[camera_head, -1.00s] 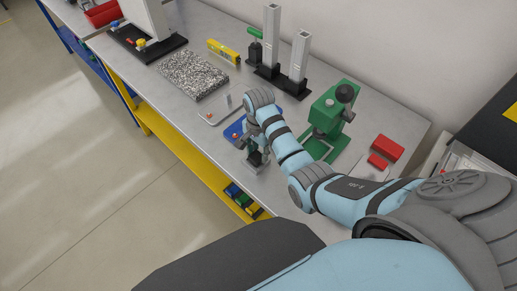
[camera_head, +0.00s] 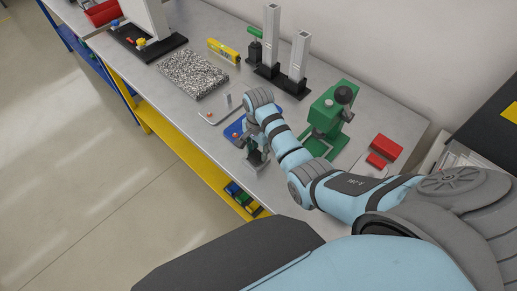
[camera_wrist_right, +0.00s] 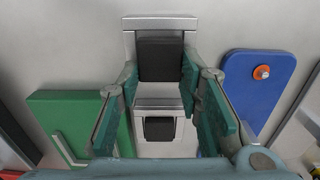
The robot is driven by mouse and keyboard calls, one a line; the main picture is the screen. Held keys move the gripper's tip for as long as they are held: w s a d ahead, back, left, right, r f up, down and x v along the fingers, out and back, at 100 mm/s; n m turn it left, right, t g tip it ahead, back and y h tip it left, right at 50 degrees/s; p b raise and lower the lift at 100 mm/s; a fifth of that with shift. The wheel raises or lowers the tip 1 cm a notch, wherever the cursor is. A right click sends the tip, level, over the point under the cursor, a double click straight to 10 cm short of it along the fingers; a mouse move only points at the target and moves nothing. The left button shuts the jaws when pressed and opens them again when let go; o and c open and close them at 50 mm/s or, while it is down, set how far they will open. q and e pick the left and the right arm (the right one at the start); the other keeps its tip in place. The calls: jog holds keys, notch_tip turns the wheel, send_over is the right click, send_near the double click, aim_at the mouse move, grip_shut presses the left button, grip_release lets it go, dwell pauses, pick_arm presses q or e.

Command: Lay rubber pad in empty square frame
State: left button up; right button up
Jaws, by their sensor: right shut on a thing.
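My right gripper (camera_wrist_right: 160,82) is shut on a black rubber pad (camera_wrist_right: 160,60), with one finger on each side of it. In the right wrist view the pad appears over the upper metal frame (camera_wrist_right: 160,22) and covers most of its inside. I cannot tell whether it touches the bottom. A second metal frame (camera_wrist_right: 160,102) lies nearer, with a smaller black square (camera_wrist_right: 158,128) inside it. In the head view my right gripper (camera_head: 254,156) points down near the table's front edge. The pad is too small to make out there. My left gripper is not in view.
A blue plate (camera_wrist_right: 260,82) with an orange knob lies right of the frames in the wrist view, and a green base (camera_wrist_right: 82,118) lies left. A green press (camera_head: 328,115), red blocks (camera_head: 386,147) and a speckled slab (camera_head: 192,74) stand on the table.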

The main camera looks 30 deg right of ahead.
jog(key=shift+f, duration=0.5)
jog(key=o, duration=1)
notch_tip(320, 180, up, 7)
jog(key=shift+f, duration=0.1)
jog(key=shift+r, duration=0.4)
